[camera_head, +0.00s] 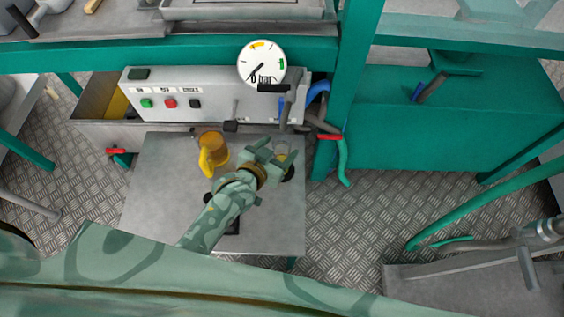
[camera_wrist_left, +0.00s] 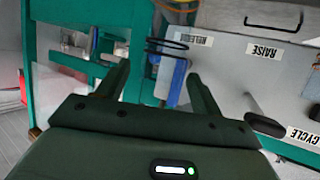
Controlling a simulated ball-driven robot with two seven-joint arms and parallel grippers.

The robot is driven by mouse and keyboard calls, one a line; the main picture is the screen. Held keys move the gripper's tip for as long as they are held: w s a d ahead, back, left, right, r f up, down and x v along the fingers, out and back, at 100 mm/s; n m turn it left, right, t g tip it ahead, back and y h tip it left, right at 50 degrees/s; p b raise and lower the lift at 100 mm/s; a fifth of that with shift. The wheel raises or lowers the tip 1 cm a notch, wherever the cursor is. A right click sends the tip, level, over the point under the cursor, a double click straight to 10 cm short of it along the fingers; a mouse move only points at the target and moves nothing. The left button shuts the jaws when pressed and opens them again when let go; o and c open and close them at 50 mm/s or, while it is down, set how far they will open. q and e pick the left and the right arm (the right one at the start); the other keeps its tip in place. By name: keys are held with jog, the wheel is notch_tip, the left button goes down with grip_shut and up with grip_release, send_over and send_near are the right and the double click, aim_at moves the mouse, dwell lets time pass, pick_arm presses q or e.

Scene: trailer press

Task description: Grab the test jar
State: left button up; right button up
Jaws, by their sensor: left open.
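A small clear jar (camera_head: 282,150) with something yellowish low in it stands at the right part of the grey metal plate, below the control panel. My left gripper (camera_head: 272,154) is at the jar, open, with its fingers pointing toward the panel; it partly hides the jar. In the left wrist view, two dark oval rings (camera_wrist_left: 167,44), which look like the jar's rim, show ahead between the spread fingers of my left gripper (camera_wrist_left: 160,85). Whether the fingers touch the jar cannot be told. My right gripper is not in view.
An amber jug with a yellow handle (camera_head: 212,152) stands on the metal plate (camera_head: 155,200), left of my gripper. The control panel (camera_head: 200,100) with buttons, gauge (camera_head: 262,63) and levers is close behind. Hoses (camera_head: 342,150) hang by a teal post at right.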

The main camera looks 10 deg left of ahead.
aim_at(286, 140)
pick_arm(q)
jog(key=b+x, duration=0.1)
jog(key=x, duration=0.3)
jog(key=shift+w+b, duration=0.15)
jog(key=shift+b, duration=0.2)
jog(key=shift+a, duration=0.1)
jog(key=shift+c, duration=0.3)
grip_shut()
jog(key=shift+r, duration=0.15)
